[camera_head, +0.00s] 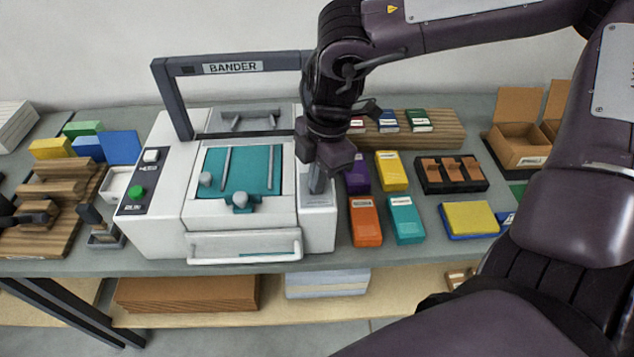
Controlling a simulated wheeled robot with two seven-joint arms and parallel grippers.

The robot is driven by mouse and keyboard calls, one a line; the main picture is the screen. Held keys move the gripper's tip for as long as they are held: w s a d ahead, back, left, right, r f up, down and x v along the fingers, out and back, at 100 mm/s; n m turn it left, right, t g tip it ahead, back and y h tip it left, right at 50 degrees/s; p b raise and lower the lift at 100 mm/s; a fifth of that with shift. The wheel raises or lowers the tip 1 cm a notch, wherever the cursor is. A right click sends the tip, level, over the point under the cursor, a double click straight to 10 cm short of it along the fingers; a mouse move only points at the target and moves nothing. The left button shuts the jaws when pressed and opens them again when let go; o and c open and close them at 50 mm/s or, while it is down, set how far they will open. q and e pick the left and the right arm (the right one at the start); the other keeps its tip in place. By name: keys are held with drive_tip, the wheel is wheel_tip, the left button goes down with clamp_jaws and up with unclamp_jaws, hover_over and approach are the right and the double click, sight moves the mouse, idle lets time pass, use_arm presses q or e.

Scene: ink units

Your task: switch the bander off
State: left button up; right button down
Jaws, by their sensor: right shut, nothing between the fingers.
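The bander (165,215) is a white machine with a teal bed (252,165) and a dark grey arch (175,95) labelled BANDER. Its dark left panel holds a green round button (137,193) and a white switch-like piece (151,156). My right gripper (317,190) is shut and empty, pointing down at the white right-hand part of the bander. I cannot tell whether its fingertips touch the surface. The gripper and wrist hide part of that side and the right end of the arch. My left gripper is not in view.
Coloured boxes, such as an orange one (365,222) and a teal one (405,220), stand close right of the bander. A black tray (450,187) and open cardboard box (522,157) lie farther right. Wooden blocks (65,190) are at left.

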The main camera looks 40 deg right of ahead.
drive_tip(key=shift+s+r, duration=0.1)
drive_tip(key=shift+r, duration=0.05)
wheel_tip(320, 180, up, 6)
drive_tip(key=p, duration=0.4)
idle(1.1)
